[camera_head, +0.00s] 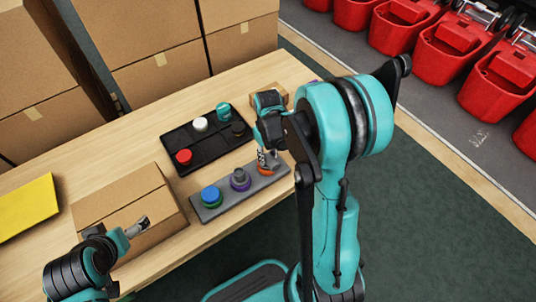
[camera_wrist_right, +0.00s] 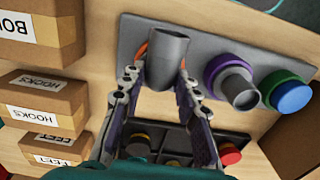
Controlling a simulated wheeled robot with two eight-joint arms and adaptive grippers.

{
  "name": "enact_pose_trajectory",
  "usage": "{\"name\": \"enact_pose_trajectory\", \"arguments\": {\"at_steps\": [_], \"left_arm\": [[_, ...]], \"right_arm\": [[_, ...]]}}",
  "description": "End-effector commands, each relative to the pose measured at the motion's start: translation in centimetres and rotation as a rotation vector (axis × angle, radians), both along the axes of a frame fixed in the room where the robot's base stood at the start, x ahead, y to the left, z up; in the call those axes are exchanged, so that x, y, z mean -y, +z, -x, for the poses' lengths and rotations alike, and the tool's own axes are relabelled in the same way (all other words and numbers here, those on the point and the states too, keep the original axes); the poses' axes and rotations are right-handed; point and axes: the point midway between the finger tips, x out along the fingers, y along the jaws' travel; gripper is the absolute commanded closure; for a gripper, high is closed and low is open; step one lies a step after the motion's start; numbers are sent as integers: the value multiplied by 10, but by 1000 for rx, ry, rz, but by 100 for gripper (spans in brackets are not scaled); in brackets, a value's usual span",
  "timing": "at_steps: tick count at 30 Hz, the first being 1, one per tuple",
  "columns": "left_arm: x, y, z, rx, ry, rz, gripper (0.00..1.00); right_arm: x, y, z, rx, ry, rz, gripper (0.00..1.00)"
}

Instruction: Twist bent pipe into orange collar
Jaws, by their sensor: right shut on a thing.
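The grey bent pipe (camera_wrist_right: 167,62) stands between the fingertips of my right gripper (camera_wrist_right: 158,82) in the right wrist view, its wide end facing the camera. The orange collar (camera_wrist_right: 141,50) shows as a thin arc beside the pipe, on the grey plate (camera_wrist_right: 210,28); the pipe hides most of it. I cannot tell how deep the pipe sits in it. In the head view, the right gripper (camera_head: 268,158) is over the orange collar (camera_head: 266,170) at the plate's right end. My left gripper (camera_head: 138,227) is above a cardboard box, apart from the plate; its jaws are unclear.
The plate also bears a purple collar (camera_head: 240,184) with a grey piece in it and a green-and-blue part (camera_head: 211,196). A black tray (camera_head: 180,140) with several coloured parts lies behind. The cardboard box (camera_head: 165,205) is left. Small labelled boxes (camera_wrist_right: 38,95) stand nearby.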

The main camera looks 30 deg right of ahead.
Motion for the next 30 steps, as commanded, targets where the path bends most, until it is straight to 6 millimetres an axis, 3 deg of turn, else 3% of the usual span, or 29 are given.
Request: {"name": "enact_pose_trajectory", "arguments": {"at_steps": [30], "left_arm": [[0, -4, 0, 0, 0, 0, 6]], "right_arm": [[-1, 0, 0, 0, -264, 0, 99]]}}
